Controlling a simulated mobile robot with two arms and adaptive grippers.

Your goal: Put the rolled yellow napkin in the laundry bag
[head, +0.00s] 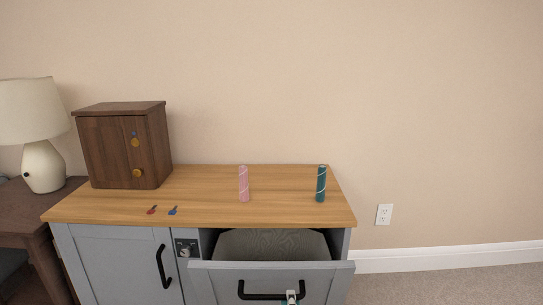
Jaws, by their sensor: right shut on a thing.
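No yellow napkin shows in the head view. A pink roll (243,184) and a dark teal roll (321,184), each with a pale spiral line, stand upright on the wooden cabinet top. Below them the grey front panel (225,280) is pulled open at its top. A grey cloth lining, seemingly the laundry bag (272,245), shows in the opening; its inside is mostly hidden. My right gripper (291,297) is shut on the panel's black handle (257,296), at the bottom edge of the view. My left gripper is not in view.
A dark wooden box (108,150) with brass-coloured discs stands at the left of the cabinet top (205,190). Small red (152,209) and blue (173,210) items lie before it. A lamp (43,165) stands on a side table (20,215). Carpet (460,285) is clear at right.

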